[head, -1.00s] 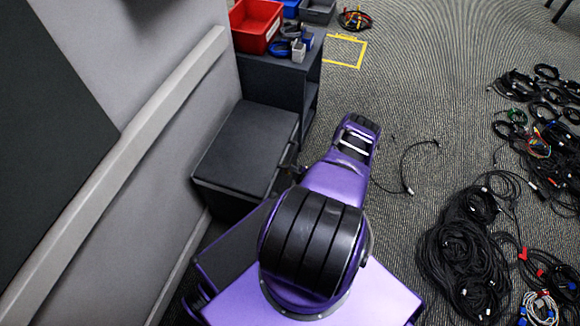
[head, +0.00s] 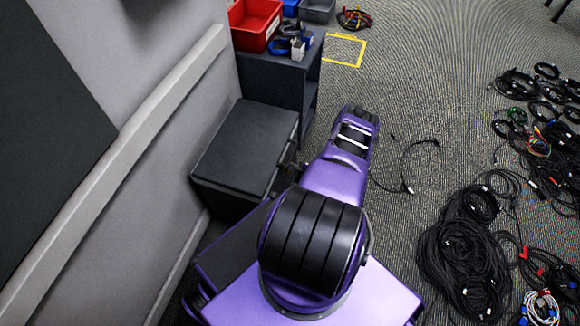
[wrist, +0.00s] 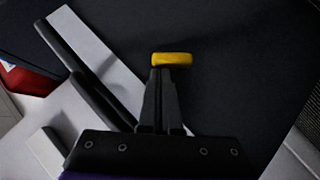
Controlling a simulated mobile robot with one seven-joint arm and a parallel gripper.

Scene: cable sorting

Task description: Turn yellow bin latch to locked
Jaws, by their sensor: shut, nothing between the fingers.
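The yellow latch (wrist: 172,59) shows in the wrist view as a short, rounded bar lying nearly level against a dark surface (wrist: 235,60). My gripper (wrist: 162,73) is shut and empty, with its fingertips just below the latch's left part. They look very close to it, but I cannot tell whether they touch. In the head view the latch does not show, and my arm hides most of the gripper. A dark box with a flat lid (head: 245,150) stands beside my arm there. I cannot tell whether it is the bin that bears the latch.
A dark shelf unit (head: 275,75) behind the box carries a red bin (head: 254,22) and small items. The wall with its rail (head: 115,170) is at the left. Cable piles (head: 465,255) cover the right floor. A loose cable (head: 405,170) lies near my arm.

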